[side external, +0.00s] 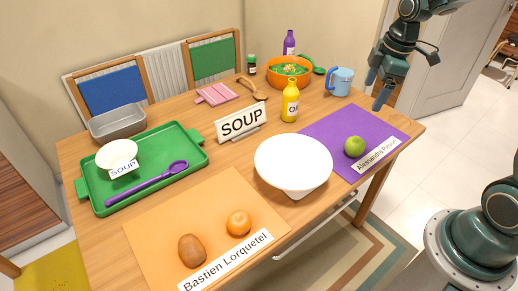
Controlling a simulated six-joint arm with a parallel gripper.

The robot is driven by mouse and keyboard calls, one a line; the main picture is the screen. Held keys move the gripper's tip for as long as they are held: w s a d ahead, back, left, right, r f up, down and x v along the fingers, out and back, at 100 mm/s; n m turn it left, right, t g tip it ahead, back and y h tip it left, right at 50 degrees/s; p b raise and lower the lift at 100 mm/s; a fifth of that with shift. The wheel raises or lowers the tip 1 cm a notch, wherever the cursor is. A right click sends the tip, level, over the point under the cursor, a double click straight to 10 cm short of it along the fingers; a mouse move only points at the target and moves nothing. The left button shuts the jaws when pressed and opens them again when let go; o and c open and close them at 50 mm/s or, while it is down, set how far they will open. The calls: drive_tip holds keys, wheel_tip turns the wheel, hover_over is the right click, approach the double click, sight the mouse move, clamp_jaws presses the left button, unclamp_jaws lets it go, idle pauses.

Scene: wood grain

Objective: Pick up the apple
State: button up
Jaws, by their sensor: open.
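A green apple (354,147) sits on the purple placemat (340,125) at the right side of the table, just above the name label "Alessandra Pinson". My gripper (377,90) hangs at the upper right, above the table's right edge and clear of the apple. Its fingers point down, apart and empty.
A large white bowl (293,163) stands left of the apple. A yellow oil bottle (290,101), a blue mug (341,81) and an orange soup pot (289,76) stand behind. An orange placemat (150,226) holds a kiwi (192,250) and an orange (238,223). A green tray (168,137) lies left.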

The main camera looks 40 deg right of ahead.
sight(357, 140)
drive_tip(key=shift+w+d+f+n+g+y, duration=0.2)
drive_tip(key=shift+w+d+f+n, duration=0.7)
drive_tip(key=shift+f, duration=2.55)
drive_tip(key=shift+w+d+f+n+g+y, duration=0.2)
drive_tip(key=shift+d+f+n, duration=0.3)
drive_tip(key=shift+d+f, duration=1.9)
drive_tip(key=shift+w+d+f+n+g+y, duration=0.15)
drive_tip(key=shift+w+f+n, duration=0.55)
drive_tip(key=shift+f, duration=3.75)
drive_tip(key=shift+f, duration=0.15)
drive_tip(key=shift+a+f, duration=0.15)
drive_tip(key=shift+f, duration=1.1)
drive_tip(key=shift+a+f, duration=0.1)
drive_tip(key=shift+f, duration=1.1)
drive_tip(key=shift+w, duration=0.1)
drive_tip(key=c, duration=1.1)
drive_tip(key=shift+r, duration=0.15)
wheel_tip(357, 140, up, 20)
drive_tip(key=shift+f, duration=0.1)
